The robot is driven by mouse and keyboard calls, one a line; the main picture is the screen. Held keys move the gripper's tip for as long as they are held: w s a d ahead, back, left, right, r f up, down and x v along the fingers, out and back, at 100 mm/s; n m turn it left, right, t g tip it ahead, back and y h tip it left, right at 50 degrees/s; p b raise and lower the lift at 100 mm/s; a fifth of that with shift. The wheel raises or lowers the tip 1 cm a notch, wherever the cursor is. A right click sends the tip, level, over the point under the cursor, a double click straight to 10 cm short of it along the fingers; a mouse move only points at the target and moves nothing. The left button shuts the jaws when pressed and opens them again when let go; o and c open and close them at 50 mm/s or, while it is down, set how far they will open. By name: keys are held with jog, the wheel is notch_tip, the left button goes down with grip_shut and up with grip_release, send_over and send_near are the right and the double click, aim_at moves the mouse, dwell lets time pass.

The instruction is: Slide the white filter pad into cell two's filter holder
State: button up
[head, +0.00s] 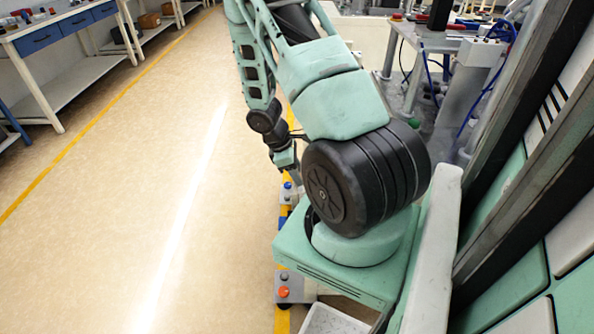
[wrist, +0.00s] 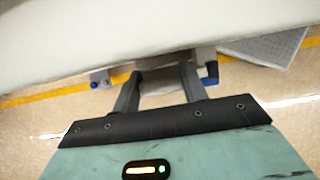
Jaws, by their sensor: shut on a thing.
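In the wrist view my gripper (wrist: 161,74) has its two dark fingers on either side of a pale flat piece, which looks like the white filter pad (wrist: 161,88). The fingers are shut on it, and its far edge lies under a large white surface. In the head view my gripper is mostly hidden behind my arm. I cannot make out the filter holder of cell two in either view.
A large white surface (wrist: 90,45) crosses the top of the wrist view, close beyond the fingertips. A grey block (wrist: 203,56) and a pale tray (wrist: 268,48) show past it. In the head view, benches (head: 60,50) stand left and open floor (head: 130,190) lies between.

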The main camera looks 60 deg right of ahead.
jog(key=shift+f, duration=0.25)
dwell(0.4)
jog(key=shift+f+b, duration=1.85)
jog(key=shift+f, duration=0.8)
